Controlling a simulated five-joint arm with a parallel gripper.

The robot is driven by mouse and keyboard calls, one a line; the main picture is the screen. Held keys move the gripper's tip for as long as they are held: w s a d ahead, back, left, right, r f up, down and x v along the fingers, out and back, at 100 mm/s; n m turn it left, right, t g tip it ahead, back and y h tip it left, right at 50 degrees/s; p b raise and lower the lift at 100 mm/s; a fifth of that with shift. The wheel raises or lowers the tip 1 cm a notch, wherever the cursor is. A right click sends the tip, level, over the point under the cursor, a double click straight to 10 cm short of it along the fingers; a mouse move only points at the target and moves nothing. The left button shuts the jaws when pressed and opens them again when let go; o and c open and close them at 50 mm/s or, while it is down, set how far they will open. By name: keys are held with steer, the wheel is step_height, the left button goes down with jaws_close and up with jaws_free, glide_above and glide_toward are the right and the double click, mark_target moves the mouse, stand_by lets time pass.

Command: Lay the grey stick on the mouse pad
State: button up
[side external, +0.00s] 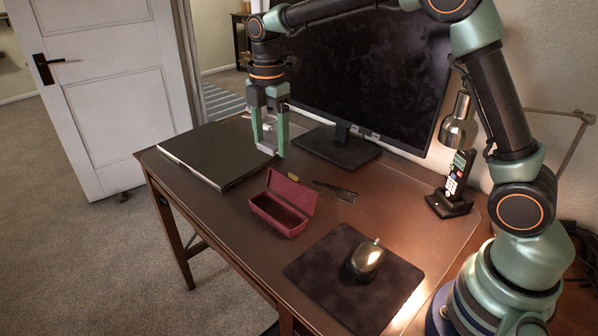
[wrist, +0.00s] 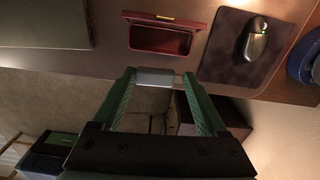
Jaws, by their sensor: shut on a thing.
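My gripper (side external: 269,148) is above the desk, between the closed laptop and the monitor stand. In the wrist view my gripper (wrist: 159,79) is shut on the grey stick (wrist: 155,84), a short pale grey piece spanning the gap between the green fingertips. In the side view only a small pale bit of it shows between the fingers. The dark mouse pad (side external: 318,272) lies at the desk's front right, well apart from my gripper. It also shows at the upper right of the wrist view (wrist: 222,50). A shiny computer mouse (side external: 367,260) sits on its middle-right part.
An open red case (side external: 272,215) stands between my gripper and the mouse pad. Dark glasses (side external: 335,190) lie behind it. The laptop (side external: 215,153) is at left. The monitor (side external: 365,75), cordless phone (side external: 455,185) and lamp (side external: 459,128) line the back. The pad's left part is bare.

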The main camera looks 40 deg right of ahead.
steer(key=shift+r, duration=0.45)
steer(key=s+a+r, duration=0.2)
steer(key=s, duration=0.7)
glide_above(324, 270)
step_height(324, 270, down, 2)
step_height(324, 270, down, 20)
steer(key=shift+r, duration=0.2)
steer(key=shift+f, duration=0.1)
steer(key=o, duration=1.2)
